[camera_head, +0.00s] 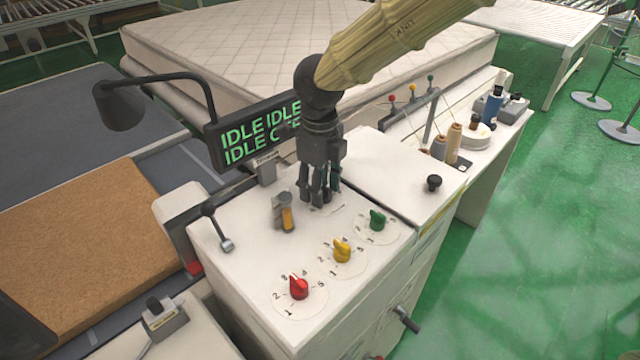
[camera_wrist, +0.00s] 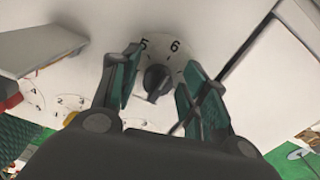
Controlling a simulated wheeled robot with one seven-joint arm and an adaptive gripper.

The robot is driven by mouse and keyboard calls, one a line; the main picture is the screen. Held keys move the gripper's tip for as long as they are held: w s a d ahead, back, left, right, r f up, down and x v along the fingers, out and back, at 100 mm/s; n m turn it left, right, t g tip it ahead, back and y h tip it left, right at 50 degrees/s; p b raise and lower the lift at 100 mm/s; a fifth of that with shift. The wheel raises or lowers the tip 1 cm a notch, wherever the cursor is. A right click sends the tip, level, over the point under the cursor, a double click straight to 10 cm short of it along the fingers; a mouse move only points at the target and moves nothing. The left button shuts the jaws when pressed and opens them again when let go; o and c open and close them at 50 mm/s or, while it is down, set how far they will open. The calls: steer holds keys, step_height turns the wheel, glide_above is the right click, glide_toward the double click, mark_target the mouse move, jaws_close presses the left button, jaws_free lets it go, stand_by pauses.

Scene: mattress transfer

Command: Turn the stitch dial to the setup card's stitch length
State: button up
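A dark round dial (camera_wrist: 157,79) with a pale pointer mark sits on a printed scale in the wrist view; the numbers 5 and 6 show on its far side. My gripper (camera_wrist: 161,62) is open, its green-padded fingers on either side of the dial with gaps at both sides. In the head view my gripper (camera_head: 321,197) points down over the white machine top (camera_head: 250,258), and its fingers hide the dial. Which number the dial is set to cannot be read. I cannot pick out a setup card with a readable stitch length.
Red (camera_head: 299,288), yellow (camera_head: 342,251) and green (camera_head: 377,219) knobs stand in front of my gripper. A display (camera_head: 258,132) reading IDLE stands behind. A black knob (camera_head: 433,183) is to the right.

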steer(key=c, duration=0.7)
stand_by(0.9)
steer(key=o, duration=0.9)
steer(key=shift+r, duration=0.1)
step_height(320, 180, up, 12)
steer(key=shift+f, duration=0.1)
